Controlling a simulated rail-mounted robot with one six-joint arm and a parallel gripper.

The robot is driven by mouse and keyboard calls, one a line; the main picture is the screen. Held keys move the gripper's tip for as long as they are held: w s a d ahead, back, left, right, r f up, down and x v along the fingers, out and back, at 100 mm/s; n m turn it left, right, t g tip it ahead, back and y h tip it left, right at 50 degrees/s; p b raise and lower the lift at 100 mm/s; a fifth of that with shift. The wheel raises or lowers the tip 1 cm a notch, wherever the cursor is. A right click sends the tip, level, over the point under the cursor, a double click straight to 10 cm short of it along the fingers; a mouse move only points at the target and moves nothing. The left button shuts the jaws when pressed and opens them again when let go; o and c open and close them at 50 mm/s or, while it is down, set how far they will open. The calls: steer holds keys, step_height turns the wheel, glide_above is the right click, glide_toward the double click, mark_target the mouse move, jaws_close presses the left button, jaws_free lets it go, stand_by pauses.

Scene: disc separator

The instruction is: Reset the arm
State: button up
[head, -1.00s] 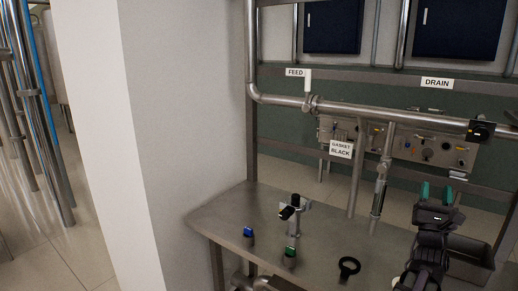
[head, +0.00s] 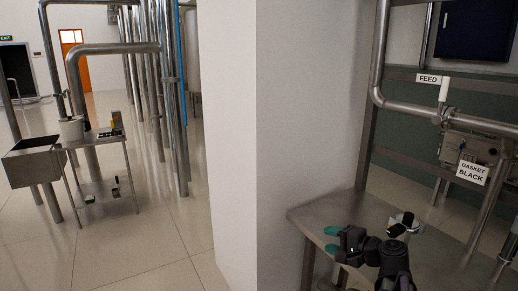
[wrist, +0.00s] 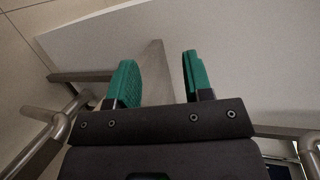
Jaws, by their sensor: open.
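My gripper (head: 320,241) has green fingers and a dark body. In the head view it is at the left end of the metal bench (head: 306,214), with its fingers pointing left past the bench's edge. In the wrist view my gripper (wrist: 158,85) shows two green fingers spread apart, with nothing between them. Beyond the fingers are a white wall surface and a grey metal strip. My dark arm is folded in front of the bench and hides part of its top.
A white pillar (head: 258,120) stands just left of the bench. The pipe with the FEED label (head: 428,79) and the GASKET BLACK sign (head: 472,172) are at right. A small table (head: 100,137) with a metal bin (head: 38,163) stands far left, with open floor (head: 165,245) before it.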

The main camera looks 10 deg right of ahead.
steer(key=s+a+f+n+g+h, duration=0.4)
steer(key=a+f+n+g, duration=0.25)
steer(key=a, duration=0.35)
steer(key=s+a+f+n+g+h, duration=0.35)
steer(key=a+f+n+g, duration=0.3)
steer(key=a, duration=0.35)
step_height(320, 180, down, 10)
steer(key=s+b, duration=0.2)
steer(key=b, duration=0.9)
step_height(320, 180, up, 24)
steer(key=p, duration=2.5)
steer(key=shift+d+r, duration=0.2)
steer(key=shift+d, duration=0.2)
steer(key=shift+d, duration=0.15)
